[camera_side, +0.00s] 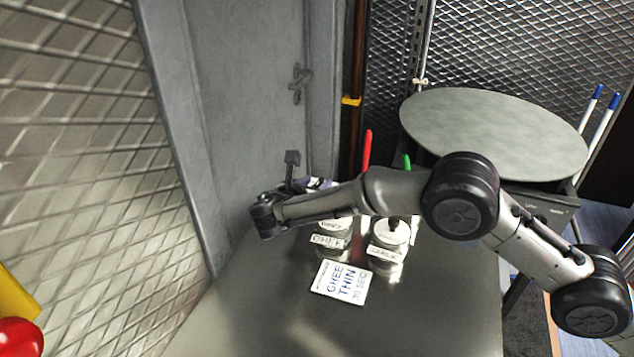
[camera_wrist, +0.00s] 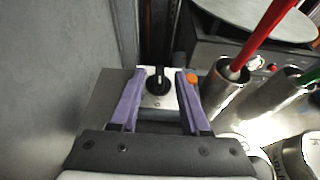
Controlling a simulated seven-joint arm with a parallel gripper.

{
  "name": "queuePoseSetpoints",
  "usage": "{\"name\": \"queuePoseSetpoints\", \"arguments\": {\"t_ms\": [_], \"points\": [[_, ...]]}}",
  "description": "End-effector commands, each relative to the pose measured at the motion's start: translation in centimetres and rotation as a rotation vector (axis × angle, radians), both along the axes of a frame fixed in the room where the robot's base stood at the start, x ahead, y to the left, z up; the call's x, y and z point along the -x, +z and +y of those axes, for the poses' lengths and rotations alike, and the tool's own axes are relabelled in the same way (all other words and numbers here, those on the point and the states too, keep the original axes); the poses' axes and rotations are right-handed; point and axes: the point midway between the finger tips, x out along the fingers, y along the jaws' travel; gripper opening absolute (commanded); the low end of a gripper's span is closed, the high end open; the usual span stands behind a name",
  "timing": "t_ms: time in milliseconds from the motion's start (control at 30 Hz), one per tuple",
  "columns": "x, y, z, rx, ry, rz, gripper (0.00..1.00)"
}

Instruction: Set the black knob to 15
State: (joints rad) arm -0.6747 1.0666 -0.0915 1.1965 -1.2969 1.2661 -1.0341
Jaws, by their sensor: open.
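The black knob (camera_wrist: 158,82) shows in the wrist view on a light metal panel (camera_wrist: 160,101). It lies between and beyond the two purple fingers of my gripper (camera_wrist: 158,76), which are spread open with nothing between them. I cannot tell from this view whether either finger touches the knob. The marks around the knob are too small to read, so its setting is not clear. In the side view my gripper (camera_side: 308,184) is at the back of the steel table, partly hidden behind my arm. The knob is hidden there.
An orange button (camera_wrist: 192,78) sits right of the knob. Metal canisters (camera_wrist: 222,90) with a red handle (camera_wrist: 268,32) stand close on the right. A ghee pot (camera_side: 330,242) and a card (camera_side: 341,282) are on the table (camera_side: 250,315). A grey wall (camera_wrist: 60,70) rises at left.

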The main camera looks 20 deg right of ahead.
Motion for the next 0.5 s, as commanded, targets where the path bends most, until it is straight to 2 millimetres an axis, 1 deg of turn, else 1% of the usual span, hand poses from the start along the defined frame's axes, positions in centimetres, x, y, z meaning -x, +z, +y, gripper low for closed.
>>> {"name": "queuePoseSetpoints", "arguments": {"t_ms": [167,433,467,500], "points": [[-0.74,-0.43,-0.74,-0.001,0.0,0.001,0.46],[-0.81,-0.46,-0.8,0.0,0.001,0.0,0.46],[-0.81,-0.47,-0.8,0.0,0.001,0.0,0.44],[-0.81,-0.46,-0.8,0.0,0.001,0.0,0.37]]}}
